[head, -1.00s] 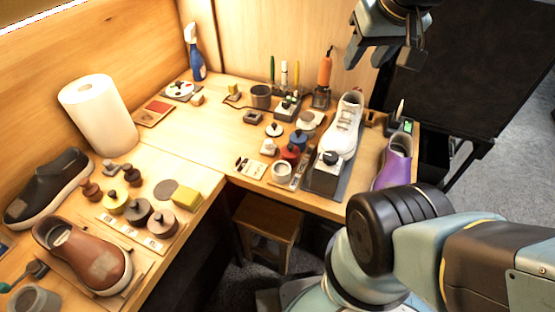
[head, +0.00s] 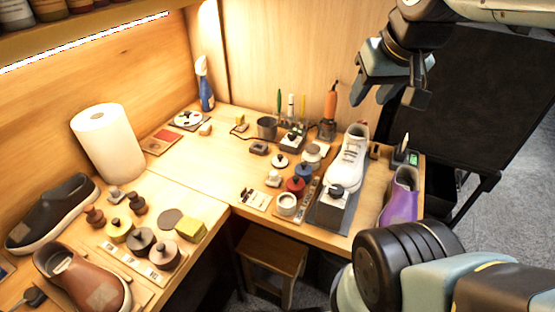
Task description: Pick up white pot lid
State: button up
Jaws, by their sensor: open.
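A white pot lid with a dark knob (head: 280,161) lies on the right-hand stretch of the bench, behind the red and blue pots. An open white pot (head: 287,204) stands nearer the bench's front edge, with no lid on it. My gripper (head: 388,98) is open and empty, up in the air at the upper right. It appears well above the bench, to the right of the lid and apart from everything there.
The red pot (head: 295,185), blue pot (head: 303,171) and a pale jar (head: 311,154) crowd the lid's right side. A white sneaker (head: 349,158) and purple shoe (head: 400,197) stand farther right. The bench left of the lid (head: 205,158) is mostly clear.

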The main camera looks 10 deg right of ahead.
aim_at(280, 161)
jog(key=k, duration=1)
jog(key=u, duration=0.65)
jog(key=i, duration=1)
jog(key=z, duration=0.6)
